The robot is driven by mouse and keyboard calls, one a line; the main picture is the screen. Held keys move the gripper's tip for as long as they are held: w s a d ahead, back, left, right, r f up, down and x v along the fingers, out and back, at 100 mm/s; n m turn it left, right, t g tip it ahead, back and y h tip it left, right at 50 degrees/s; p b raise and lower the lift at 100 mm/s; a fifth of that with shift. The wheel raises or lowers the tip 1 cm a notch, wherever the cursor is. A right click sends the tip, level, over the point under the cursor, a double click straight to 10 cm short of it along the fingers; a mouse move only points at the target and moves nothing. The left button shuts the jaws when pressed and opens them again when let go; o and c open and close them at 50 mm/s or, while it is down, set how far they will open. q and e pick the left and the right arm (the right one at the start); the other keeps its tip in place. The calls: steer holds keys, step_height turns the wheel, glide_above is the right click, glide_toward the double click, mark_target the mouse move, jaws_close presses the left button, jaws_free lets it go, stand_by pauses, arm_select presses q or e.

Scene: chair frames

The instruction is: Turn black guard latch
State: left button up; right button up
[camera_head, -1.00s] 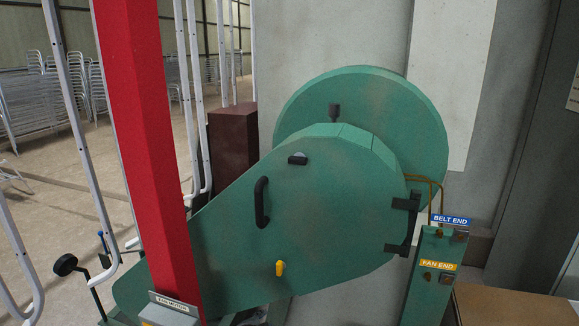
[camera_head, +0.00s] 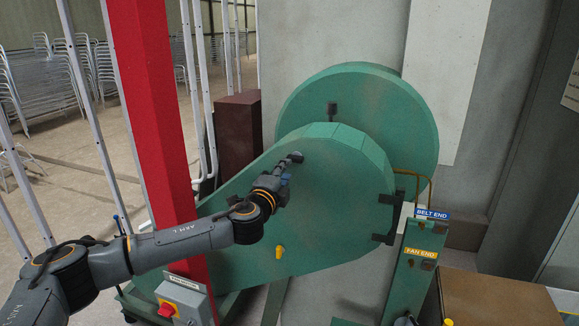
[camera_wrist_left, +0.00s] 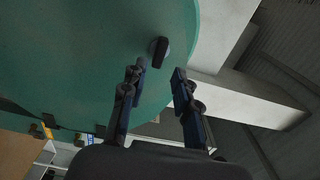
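The black guard latch (camera_wrist_left: 160,51) is a small dark knob on the face of the green guard (camera_head: 335,185). In the left wrist view it sits just beyond my fingertips, near the guard's curved edge. My left gripper (camera_head: 290,167) reaches across the guard's upper left part; it also shows in the left wrist view (camera_wrist_left: 158,76). Its two fingers are spread, with nothing between them, and the latch is ahead of the gap. My right gripper is not seen.
A red post (camera_head: 160,130) stands behind my left arm. A yellow knob (camera_head: 279,252) and a black bracket (camera_head: 388,218) are on the guard. A green post (camera_head: 408,265) with labels stands at right. A grey box with a red switch (camera_head: 185,302) is below.

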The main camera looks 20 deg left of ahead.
mark_target(294, 162)
arm_select(q)
steer(key=w+b, duration=0.1)
steer(key=w, duration=0.5)
steer(key=shift+w+d, duration=0.15)
steer(key=shift+w, duration=0.2)
jaws_close()
steer(key=m, duration=0.4)
steer(key=shift+f+m, duration=0.1)
steer(key=shift+m, duration=0.3)
steer(key=m, duration=0.4)
steer(key=shift+m, duration=0.4)
steer(key=m, duration=0.8)
jaws_free()
steer(key=shift+o, duration=1.1)
